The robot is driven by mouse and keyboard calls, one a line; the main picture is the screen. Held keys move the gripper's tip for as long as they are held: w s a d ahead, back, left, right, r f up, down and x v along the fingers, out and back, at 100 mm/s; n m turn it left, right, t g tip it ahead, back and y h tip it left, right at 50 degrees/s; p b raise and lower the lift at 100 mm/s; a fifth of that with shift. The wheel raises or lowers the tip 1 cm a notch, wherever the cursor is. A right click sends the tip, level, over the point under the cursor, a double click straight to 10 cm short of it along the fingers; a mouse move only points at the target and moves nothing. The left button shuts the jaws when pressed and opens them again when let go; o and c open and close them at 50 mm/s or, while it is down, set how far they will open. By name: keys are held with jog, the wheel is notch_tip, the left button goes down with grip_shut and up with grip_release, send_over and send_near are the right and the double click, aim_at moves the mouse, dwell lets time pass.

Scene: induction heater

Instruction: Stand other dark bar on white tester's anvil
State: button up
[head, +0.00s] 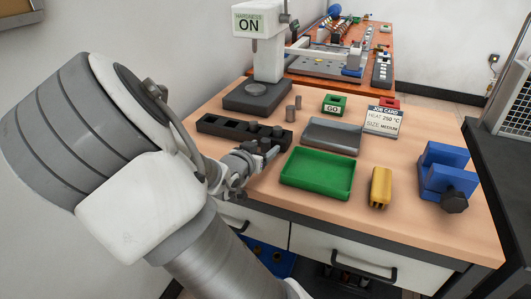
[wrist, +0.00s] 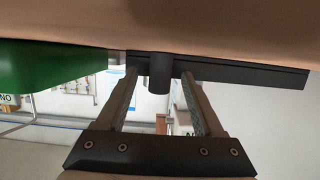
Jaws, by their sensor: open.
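The white tester (head: 268,55), marked HARDNESS ON, stands at the back left of the bench. Its round anvil (head: 256,88) on the dark base looks bare. A black rack (head: 215,124) lies in front of it; it also shows in the wrist view (wrist: 245,73). My gripper (head: 268,150) is at the rack's right end. In the wrist view, which looks inverted, a dark bar (wrist: 160,80) stands out of the rack between the open fingers (wrist: 160,78), with gaps on both sides.
A green tray (head: 290,182), a grey tray (head: 335,148) and a yellow block (head: 380,188) lie right of my gripper. A blue vise (head: 443,170) is at the far right. The GO block (head: 333,108) and job card (head: 383,124) stand behind.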

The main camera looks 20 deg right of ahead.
jog(key=shift+w+d+f, duration=0.1)
jog(key=shift+w+d, duration=0.1)
grip_shut()
dwell(0.6)
jog(key=shift+r+p, duration=0.45)
jog(key=shift+r, duration=0.2)
notch_tip(320, 180, up, 4)
jog(key=shift+f+p, duration=0.2)
jog(key=shift+p, duration=0.95)
jog(key=s+d+r, duration=0.2)
jog(key=s+r, duration=0.4)
jog(key=s, duration=0.5)
jog(key=shift+d, duration=0.4)
jog(key=shift+s+r, duration=0.1)
